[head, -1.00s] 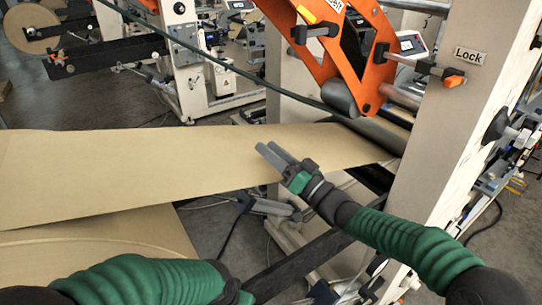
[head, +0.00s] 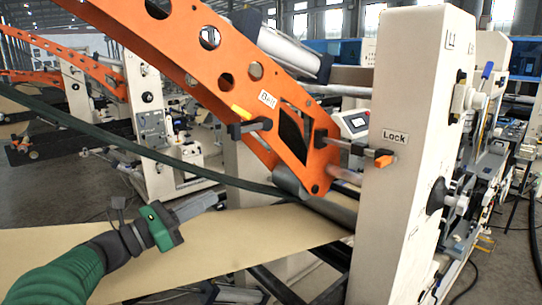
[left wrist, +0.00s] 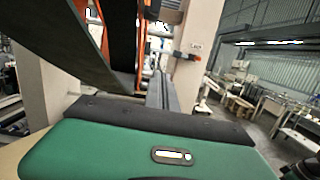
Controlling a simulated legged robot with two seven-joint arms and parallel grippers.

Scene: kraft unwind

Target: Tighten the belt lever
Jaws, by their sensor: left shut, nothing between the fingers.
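The belt lever (head: 248,122) is a black clamp with a yellow-orange tip, beside the "Belt" label (head: 267,99) on the orange arm (head: 222,72). My left gripper (head: 222,199) is below and left of it, well apart, over the kraft web. Its grey fingers are shut and empty. In the left wrist view the fingers (left wrist: 163,92) point forward past my green gripper body. A dark green belt (head: 110,138) runs diagonally under the orange arm; a wide dark band fills the upper left of the wrist view. My right gripper is out of view.
A similar orange-tipped lever (head: 360,150) sits beside the "Lock" label (head: 394,137) on the white post (head: 395,220). The kraft web (head: 225,240) runs to a dark roller (head: 330,212). Other machines stand behind. Open air separates my left gripper from the belt lever.

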